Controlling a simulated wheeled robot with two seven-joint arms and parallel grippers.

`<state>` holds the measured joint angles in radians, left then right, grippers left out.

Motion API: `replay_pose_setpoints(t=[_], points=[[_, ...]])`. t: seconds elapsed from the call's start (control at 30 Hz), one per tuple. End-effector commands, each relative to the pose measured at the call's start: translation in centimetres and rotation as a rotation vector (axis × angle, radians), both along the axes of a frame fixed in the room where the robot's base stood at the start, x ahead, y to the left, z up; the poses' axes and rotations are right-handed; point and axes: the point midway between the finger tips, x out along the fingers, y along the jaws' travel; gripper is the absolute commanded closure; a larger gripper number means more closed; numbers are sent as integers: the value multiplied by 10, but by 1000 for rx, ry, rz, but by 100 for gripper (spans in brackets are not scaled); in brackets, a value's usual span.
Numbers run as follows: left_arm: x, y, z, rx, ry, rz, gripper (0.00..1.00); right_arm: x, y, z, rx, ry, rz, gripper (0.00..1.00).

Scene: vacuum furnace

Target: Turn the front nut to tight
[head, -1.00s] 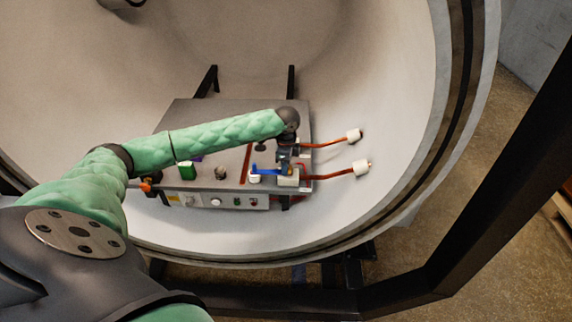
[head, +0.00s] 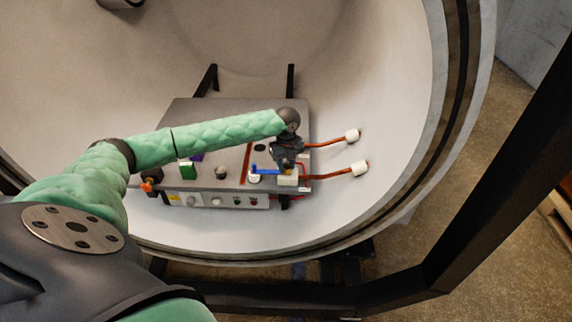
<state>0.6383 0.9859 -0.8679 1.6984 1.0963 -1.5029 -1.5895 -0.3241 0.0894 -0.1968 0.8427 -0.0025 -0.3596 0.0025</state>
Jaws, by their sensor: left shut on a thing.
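My left gripper (head: 287,165) reaches down over the front right corner of the grey unit (head: 225,130), above a white block (head: 288,181). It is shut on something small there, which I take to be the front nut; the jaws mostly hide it. A small yellowish part shows just under the jaws. A blue bar (head: 265,171) runs from a white post (head: 254,178) on the left to the block below the gripper. I cannot tell how tight the nut is. My right gripper is not in view.
The unit stands inside a large round pale chamber (head: 390,100). Two orange-red cables (head: 328,175) run right to white insulators (head: 359,168) at the wall. A green block (head: 187,171) and a knob (head: 221,173) sit left on the unit. A black frame beam (head: 500,170) stands right.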

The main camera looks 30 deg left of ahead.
Motion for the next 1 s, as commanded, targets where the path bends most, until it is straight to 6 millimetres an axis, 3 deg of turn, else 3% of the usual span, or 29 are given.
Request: replay_pose_setpoints(t=[0.27,0.73,1.0], points=[[2,-1,1,0,-4,-260,94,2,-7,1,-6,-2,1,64],[3,-3,1,-1,-2,-691,94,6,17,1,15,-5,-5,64],[3,-3,1,0,-2,-871,94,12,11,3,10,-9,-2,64]])
